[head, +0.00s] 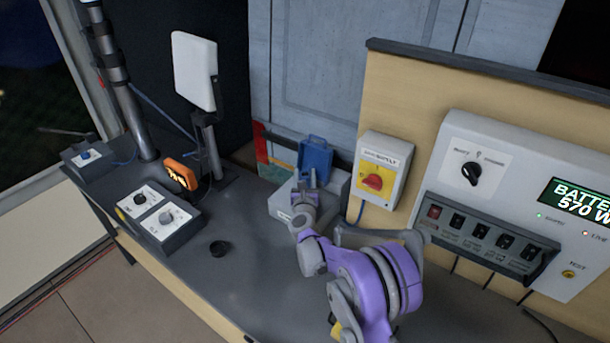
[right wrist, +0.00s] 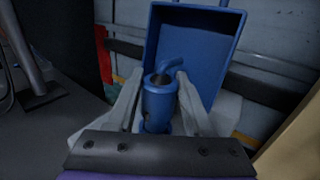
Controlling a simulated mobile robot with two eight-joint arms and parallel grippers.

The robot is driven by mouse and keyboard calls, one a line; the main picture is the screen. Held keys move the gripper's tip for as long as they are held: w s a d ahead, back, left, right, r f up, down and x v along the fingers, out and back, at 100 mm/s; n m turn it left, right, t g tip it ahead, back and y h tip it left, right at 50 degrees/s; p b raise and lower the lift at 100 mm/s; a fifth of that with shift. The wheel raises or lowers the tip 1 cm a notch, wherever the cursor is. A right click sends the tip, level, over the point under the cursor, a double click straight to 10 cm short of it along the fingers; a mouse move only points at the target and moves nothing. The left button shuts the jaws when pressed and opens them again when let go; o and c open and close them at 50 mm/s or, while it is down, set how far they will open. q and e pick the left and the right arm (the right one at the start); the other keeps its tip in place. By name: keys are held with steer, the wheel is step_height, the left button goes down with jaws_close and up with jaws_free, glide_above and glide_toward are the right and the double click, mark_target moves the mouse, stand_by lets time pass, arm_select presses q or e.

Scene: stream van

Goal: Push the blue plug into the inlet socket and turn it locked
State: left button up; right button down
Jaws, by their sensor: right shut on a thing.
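The blue plug (right wrist: 160,103) stands upright between the fingers of my right gripper (right wrist: 158,88) in the right wrist view, which is shut on it. In the head view my right gripper (head: 309,188) reaches over the grey inlet box (head: 335,190) and mostly hides the plug. The socket's blue lid (head: 315,156) stands open behind; it also shows in the right wrist view (right wrist: 197,45). The socket mouth is hidden, so I cannot tell how deep the plug sits or whether it is turned. My left gripper is not in view.
A switch box with a red knob (head: 373,182) is mounted right of the inlet. A panel with a display and switches (head: 500,215) is farther right.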

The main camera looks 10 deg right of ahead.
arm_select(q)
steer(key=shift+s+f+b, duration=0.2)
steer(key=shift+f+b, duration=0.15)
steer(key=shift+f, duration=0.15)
arm_select(e)
steer(key=shift+f, duration=1.25)
steer(key=shift+c, duration=1.1)
jaws_free()
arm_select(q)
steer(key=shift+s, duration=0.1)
arm_select(e)
steer(key=shift+s, duration=0.1)
